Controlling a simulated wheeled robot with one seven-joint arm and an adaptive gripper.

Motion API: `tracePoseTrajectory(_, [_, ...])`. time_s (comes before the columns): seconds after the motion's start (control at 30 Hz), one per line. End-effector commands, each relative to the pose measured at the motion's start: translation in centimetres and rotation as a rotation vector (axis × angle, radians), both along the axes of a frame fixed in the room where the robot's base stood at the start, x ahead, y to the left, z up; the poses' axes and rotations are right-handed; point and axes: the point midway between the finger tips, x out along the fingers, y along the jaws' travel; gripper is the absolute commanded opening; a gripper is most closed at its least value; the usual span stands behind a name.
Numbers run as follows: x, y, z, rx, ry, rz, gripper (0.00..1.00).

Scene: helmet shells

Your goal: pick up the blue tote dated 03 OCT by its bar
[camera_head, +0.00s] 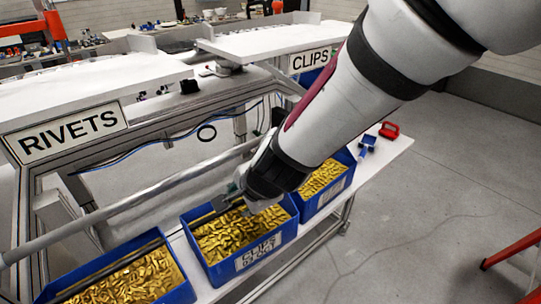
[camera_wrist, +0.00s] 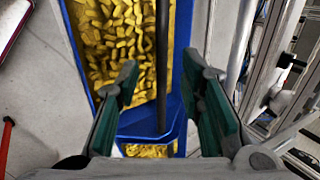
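The middle blue tote (camera_head: 217,272) is full of gold pieces. Its front label seems to read CLIPS 03 OCT. A dark bar (camera_head: 205,216) runs across its top, partly hidden by my gripper. My gripper (camera_head: 243,203) is low over this tote, near the bar. In the wrist view my gripper (camera_wrist: 171,80) is open, with its green-padded fingers apart. The bar (camera_wrist: 162,70) runs between them in the picture, over a blue tote (camera_wrist: 78,68) of gold pieces. No contact with the bar can be made out.
Another blue tote (camera_head: 184,292) stands at left and a third (camera_head: 347,158) at right, both with gold pieces. All stand on a white shelf (camera_head: 392,150). Red (camera_head: 389,130) and blue (camera_head: 368,141) items lie at its far end. RIVETS (camera_head: 68,131) and CLIPS (camera_head: 310,61) signs hang behind.

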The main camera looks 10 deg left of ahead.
Motion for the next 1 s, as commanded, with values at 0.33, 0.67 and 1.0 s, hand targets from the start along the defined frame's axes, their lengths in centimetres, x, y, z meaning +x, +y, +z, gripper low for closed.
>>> tracePoseTrajectory(0.33, [1.8, 1.3, -3.0, 0.000, 0.003, 0.000, 0.35])
tracePoseTrajectory(0.67, [2.4, 2.2, -4.5, 0.000, 0.000, 0.001, 0.35])
tracePoseTrajectory(1.0, [2.3, 2.2, -4.4, 0.000, 0.000, 0.001, 0.00])
